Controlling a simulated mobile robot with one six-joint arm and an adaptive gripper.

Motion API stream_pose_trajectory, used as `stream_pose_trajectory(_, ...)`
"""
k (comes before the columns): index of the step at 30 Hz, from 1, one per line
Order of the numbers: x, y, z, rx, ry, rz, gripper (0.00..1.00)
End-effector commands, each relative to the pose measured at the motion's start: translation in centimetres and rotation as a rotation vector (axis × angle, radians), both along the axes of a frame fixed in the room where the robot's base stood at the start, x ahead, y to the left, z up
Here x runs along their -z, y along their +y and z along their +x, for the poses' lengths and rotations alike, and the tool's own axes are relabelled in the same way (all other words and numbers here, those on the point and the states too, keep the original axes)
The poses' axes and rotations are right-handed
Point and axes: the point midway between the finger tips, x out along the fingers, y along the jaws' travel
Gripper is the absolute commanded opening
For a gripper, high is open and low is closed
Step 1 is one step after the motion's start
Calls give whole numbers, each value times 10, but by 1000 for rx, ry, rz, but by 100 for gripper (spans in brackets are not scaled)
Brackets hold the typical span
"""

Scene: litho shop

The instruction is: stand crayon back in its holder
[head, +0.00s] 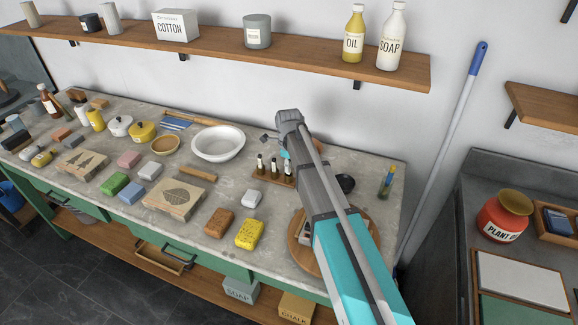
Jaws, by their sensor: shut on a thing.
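The crayon holder (262,176) is a small wooden rack on the grey worktop, just left of my arm. Several dark crayons (274,166) with pale bands stand upright in it. My arm covers the holder's right side. My gripper (283,153) is partly hidden behind my arm, at the back of the holder and close above it. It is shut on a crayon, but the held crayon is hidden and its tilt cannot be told.
A white bowl (218,143) stands left of the holder, with a white block (252,198) in front. A round wooden board (300,258) lies partly under my arm. A small container (386,183) stands at right. The wall shelf (310,61) hangs behind.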

Motion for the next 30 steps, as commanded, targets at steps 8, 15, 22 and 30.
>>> stream_pose_trajectory(8,7,0,0,1,0,0,0)
stream_pose_trajectory(15,7,-1,0,1,0,0,0)
stream_pose_trajectory(22,7,-1,0,1,0,0,46)
stream_pose_trajectory(30,7,-1,0,1,0,0,59)
